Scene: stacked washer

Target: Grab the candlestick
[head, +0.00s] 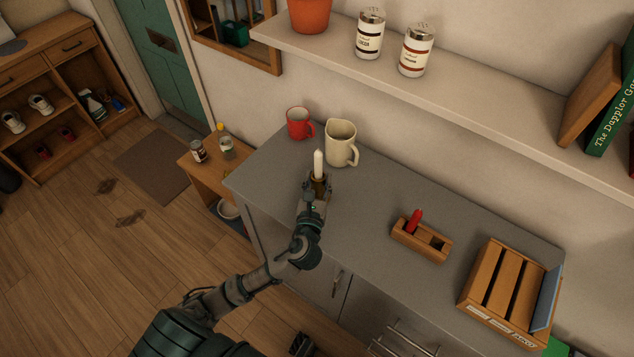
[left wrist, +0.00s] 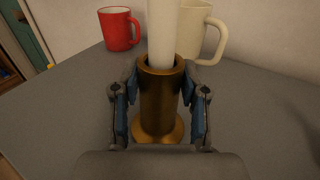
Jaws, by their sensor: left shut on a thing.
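The candlestick (left wrist: 161,100) is a brass holder with a flared base, holding a white candle (left wrist: 161,30). In the head view the candle (head: 318,164) rises upright from the brass candlestick (head: 319,186) on the grey counter (head: 380,200). My left gripper (head: 316,192) is at the candlestick. In the left wrist view its two blue-padded fingers (left wrist: 160,105) are on either side of the brass body, shut on it. The gripper hides part of the base. My right gripper does not show clearly in either view.
A cream pitcher (head: 340,146) stands just behind the candlestick, with a red mug (head: 298,122) to its left. A wooden holder (head: 420,240) with a red item and a slatted crate (head: 505,292) are to the right. A shelf (head: 480,88) overhangs the back.

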